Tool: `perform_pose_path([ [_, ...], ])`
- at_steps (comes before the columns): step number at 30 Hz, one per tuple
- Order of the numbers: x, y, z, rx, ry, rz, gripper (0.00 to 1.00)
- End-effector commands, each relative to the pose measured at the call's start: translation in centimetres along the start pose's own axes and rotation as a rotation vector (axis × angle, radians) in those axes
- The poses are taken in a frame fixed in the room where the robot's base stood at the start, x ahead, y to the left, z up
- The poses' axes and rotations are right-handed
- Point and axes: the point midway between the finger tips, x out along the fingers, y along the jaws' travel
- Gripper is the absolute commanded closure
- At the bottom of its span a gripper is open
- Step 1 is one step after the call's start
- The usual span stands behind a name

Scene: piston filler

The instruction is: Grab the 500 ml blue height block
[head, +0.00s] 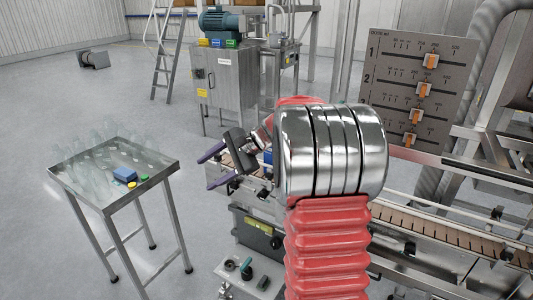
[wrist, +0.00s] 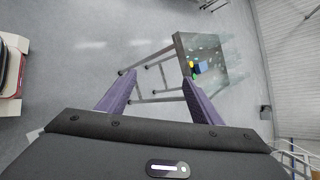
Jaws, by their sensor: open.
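A blue block (head: 124,174) lies on the small metal table (head: 92,193) at the left of the head view, towards the table's right side. It also shows small in the wrist view (wrist: 203,66), on the table beyond my fingers. I cannot read any volume mark on it. My gripper (head: 212,167) is open and empty, with its purple fingers spread, to the right of the table and apart from the block.
Clear bottles (head: 85,150) stand on the table behind the block. A yellow disc (head: 132,184) and a green one (head: 143,178) lie close to the block. A slider panel (head: 418,85) and a conveyor (head: 450,232) stand at the right. The floor around the table is clear.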

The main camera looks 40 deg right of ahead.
Motion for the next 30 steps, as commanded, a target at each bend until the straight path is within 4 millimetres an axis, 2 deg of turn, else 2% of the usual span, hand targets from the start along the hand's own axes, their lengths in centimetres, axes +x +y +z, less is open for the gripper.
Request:
perform_pose_path([
  [1,-0.1,-0.5,-1.9,0.051,-0.011,-0.028,0.41],
  [8,-1.2,-2.8,-9.4,0.255,-0.069,-0.171,0.41],
  [14,-2.8,-3.6,-15.9,0.411,-0.120,-0.295,0.41],
  [22,-6.2,-3.3,-24.3,0.614,-0.198,-0.456,0.41],
  [30,-11.1,-1.3,-32.4,0.825,-0.312,-0.615,0.41],
])
